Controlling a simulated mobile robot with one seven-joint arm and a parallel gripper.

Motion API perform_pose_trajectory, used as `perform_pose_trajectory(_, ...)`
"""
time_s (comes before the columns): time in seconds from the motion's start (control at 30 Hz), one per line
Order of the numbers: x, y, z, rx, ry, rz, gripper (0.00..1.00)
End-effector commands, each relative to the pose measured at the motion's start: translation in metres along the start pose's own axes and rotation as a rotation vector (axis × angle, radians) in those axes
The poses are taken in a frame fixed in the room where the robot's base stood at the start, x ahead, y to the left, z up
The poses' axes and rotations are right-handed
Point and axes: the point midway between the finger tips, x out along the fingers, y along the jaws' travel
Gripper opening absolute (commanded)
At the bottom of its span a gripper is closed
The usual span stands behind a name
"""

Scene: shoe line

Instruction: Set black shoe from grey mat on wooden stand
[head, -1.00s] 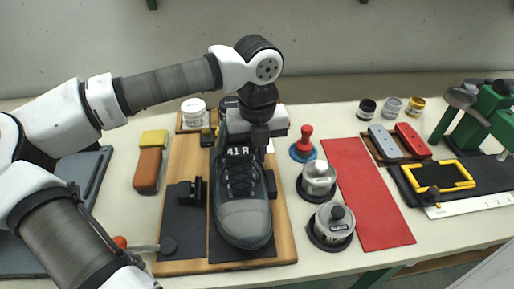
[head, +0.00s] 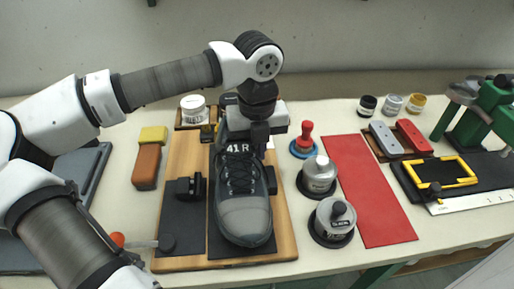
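The black shoe (head: 243,215), really dark grey with black laces and a "41 R" label at its tongue, rests on the black pad of the wooden stand (head: 285,240). Its toe points towards the front edge of the table. My gripper (head: 259,140) is at the shoe's ankle opening, just right of the label. One dark finger shows there; the other is hidden, so its opening and any hold on the shoe are unclear. The grey mat (head: 93,172) lies at the far left, partly behind my arm, with no shoe visible on its uncovered part.
A black block (head: 190,187) stands on the stand left of the shoe. A brown and yellow brush (head: 147,165) lies further left. Right of the stand are a red-handled stamp (head: 305,140), two metal weights (head: 334,222) and a red strip (head: 370,190). A green press (head: 485,115) stands far right.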

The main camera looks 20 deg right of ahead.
Motion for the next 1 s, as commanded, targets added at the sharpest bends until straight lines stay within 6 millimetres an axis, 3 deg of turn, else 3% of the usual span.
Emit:
perform_pose_trajectory(0.5,0.0097,-0.0004,-0.0015,-0.001,0.011,-0.003,0.00)
perform_pose_trajectory(0.53,0.0098,-0.0003,-0.0015,-0.001,0.011,-0.003,0.12)
perform_pose_trajectory(0.7,0.0091,0.0002,-0.0011,-0.001,0.009,-0.001,0.34)
perform_pose_trajectory(1.0,0.0078,0.0007,-0.0008,-0.001,0.007,0.001,0.34)
